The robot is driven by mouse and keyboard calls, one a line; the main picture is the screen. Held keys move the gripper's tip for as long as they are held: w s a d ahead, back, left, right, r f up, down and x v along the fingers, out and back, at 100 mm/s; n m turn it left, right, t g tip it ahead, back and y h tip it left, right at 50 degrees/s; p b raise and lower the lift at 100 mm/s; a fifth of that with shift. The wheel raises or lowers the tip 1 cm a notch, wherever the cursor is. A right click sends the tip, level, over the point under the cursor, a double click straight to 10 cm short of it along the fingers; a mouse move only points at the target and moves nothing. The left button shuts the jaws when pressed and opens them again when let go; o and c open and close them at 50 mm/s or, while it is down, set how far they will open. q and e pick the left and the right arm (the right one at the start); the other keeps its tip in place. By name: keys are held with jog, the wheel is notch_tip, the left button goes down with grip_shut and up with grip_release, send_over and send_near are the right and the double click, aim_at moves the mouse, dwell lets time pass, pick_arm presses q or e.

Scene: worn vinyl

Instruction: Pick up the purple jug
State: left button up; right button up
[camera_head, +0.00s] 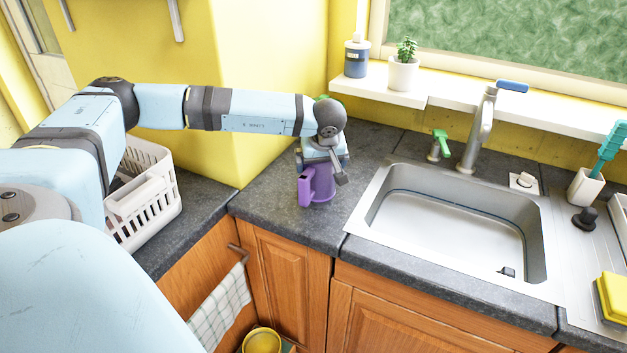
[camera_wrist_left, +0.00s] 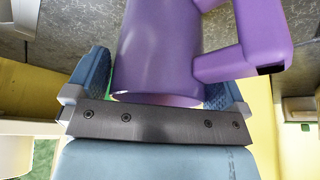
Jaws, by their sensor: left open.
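The purple jug (camera_head: 321,187) stands on the dark countertop in the corner, left of the sink, with its handle toward the left front in the head view. In the left wrist view the jug (camera_wrist_left: 157,50) fills the middle, its handle to the right. My left gripper (camera_head: 325,165) is over the top of the jug and hides its rim. In the wrist view its two blue finger pads (camera_wrist_left: 160,80) are apart, one on each side of the jug's body. I cannot tell whether either pad touches it. My right gripper is in neither view.
A metal sink (camera_head: 455,235) is right of the jug, with a tap (camera_head: 480,130) and a green-topped dispenser (camera_head: 438,145) behind it. A white basket (camera_head: 150,205) stands at left. A potted plant (camera_head: 403,72) stands on the sill. The counter in front of the jug is clear.

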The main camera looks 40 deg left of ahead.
pick_arm(q)
jog(key=shift+w+a+f, duration=0.1)
jog(key=shift+a+f, duration=0.1)
jog(key=shift+f, duration=0.25)
jog(key=c, duration=0.7)
jog(key=shift+r, duration=0.15)
notch_tip(320, 180, up, 20)
jog(key=shift+f, duration=0.2)
